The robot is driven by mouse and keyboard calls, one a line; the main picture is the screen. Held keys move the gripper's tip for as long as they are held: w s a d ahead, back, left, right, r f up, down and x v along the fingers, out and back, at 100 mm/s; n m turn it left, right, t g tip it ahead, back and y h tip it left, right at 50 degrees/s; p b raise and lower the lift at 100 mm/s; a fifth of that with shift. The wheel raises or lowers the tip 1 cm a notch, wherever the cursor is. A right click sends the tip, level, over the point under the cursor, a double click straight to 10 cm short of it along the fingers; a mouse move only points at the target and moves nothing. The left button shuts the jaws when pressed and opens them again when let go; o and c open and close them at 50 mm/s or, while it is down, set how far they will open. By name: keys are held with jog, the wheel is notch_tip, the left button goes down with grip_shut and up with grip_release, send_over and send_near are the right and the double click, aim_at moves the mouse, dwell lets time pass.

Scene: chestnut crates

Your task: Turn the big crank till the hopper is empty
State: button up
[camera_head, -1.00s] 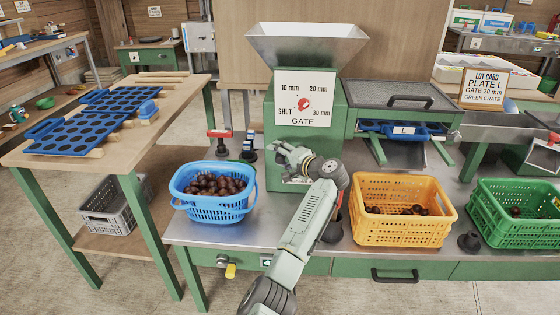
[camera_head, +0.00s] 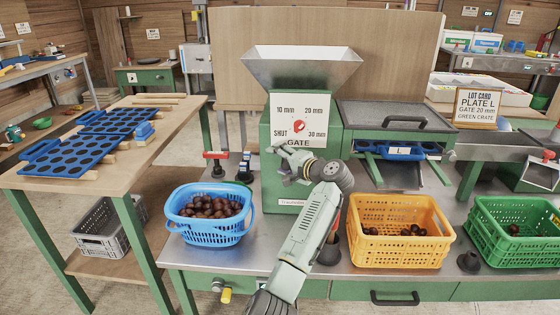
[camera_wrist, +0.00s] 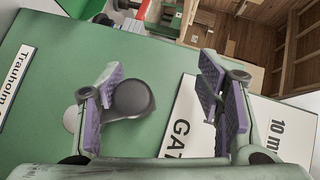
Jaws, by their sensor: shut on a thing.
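The machine's grey metal hopper (camera_head: 303,70) stands on a green housing (camera_head: 292,188); I cannot see any chestnuts in it from here. A white gate plate (camera_head: 300,108) carries a red dial. My gripper (camera_head: 285,168) is in front of the housing, just below the plate. In the wrist view a dark grey round knob (camera_wrist: 132,98), seemingly the crank's, sits between the fingers of my gripper (camera_wrist: 158,98), close against the left pad. My gripper is shut on it.
A blue basket (camera_head: 176,222) with chestnuts stands left of my arm. A yellow crate (camera_head: 400,253) and a green crate (camera_head: 515,252), each with some chestnuts, stand to the right. A blue plate marked L (camera_head: 403,152) sits under a grey lid (camera_head: 395,120). Blue trays (camera_head: 70,155) lie on the wooden table.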

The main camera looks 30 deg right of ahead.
jog(key=s+f, duration=0.5)
jog(key=s, duration=0.5)
jog(key=shift+s+d, duration=0.15)
jog(key=shift+d, duration=0.15)
dwell(0.5)
jog(key=shift+f, duration=0.1)
dwell(0.4)
